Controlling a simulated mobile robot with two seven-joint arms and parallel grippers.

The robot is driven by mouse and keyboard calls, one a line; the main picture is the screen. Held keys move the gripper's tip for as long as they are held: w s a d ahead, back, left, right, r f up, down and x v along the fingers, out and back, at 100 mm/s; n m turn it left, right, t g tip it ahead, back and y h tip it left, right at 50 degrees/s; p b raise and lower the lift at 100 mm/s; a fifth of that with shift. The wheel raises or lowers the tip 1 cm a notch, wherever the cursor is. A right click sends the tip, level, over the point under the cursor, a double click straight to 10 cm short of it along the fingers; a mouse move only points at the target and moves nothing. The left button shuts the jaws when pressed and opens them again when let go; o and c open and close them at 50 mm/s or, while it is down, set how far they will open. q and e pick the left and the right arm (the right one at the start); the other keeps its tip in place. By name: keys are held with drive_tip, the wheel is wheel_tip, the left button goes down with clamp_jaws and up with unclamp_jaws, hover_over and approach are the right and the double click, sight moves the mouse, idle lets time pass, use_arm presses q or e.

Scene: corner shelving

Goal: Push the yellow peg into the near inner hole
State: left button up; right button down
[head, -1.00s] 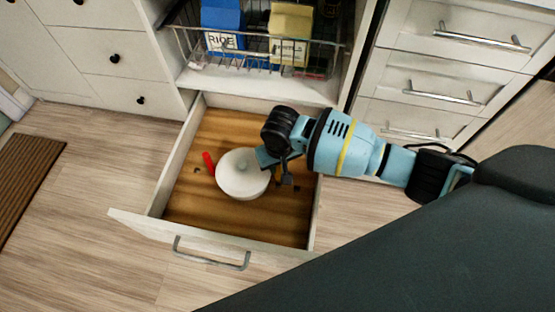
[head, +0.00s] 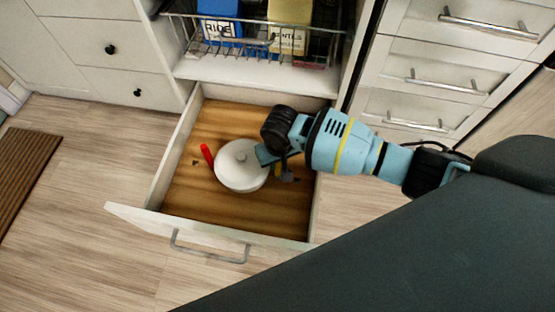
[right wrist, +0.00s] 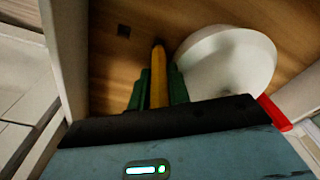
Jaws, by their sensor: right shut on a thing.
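The yellow peg (right wrist: 158,75) is held between the two dark green fingers of my right gripper (right wrist: 158,88), which is shut on it. The peg's far end sticks out past the fingertips. In the head view only a little yellow (head: 277,170) shows at my right gripper (head: 276,162), over the right part of the drawer floor. A dark square hole (right wrist: 124,31) shows in the wooden floor, left of and beyond the peg's tip in the right wrist view. The peg is apart from this hole in the picture. My left gripper is not in view.
A white lidded pot (head: 241,170) stands in the open drawer (head: 180,232), close beside my right gripper. A red handle-like piece (head: 207,154) is left of it. Drawer walls bound the space. A wire basket with a blue box (head: 219,30) is behind.

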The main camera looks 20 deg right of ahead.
drive_tip(key=shift+r, duration=0.1)
idle(0.3)
drive_tip(key=shift+p, duration=0.3)
drive_tip(key=shift+n+p, duration=0.4)
drive_tip(key=shift+p, duration=0.2)
idle(0.9)
drive_tip(key=shift+f, duration=0.4)
drive_tip(key=shift+f+b, duration=0.45)
drive_tip(key=shift+f, duration=0.65)
drive_tip(key=c, duration=1.3)
unclamp_jaws()
drive_tip(key=shift+o, duration=0.2)
drive_tip(key=shift+r, duration=0.1)
drive_tip(key=shift+s+r+p, duration=0.2)
drive_tip(key=shift+r+p, duration=0.75)
drive_tip(key=shift+r, duration=0.95)
drive_tip(key=shift+s+r+p, duration=0.15)
drive_tip(key=shift+r+p, duration=0.75)
drive_tip(key=shift+r, duration=1)
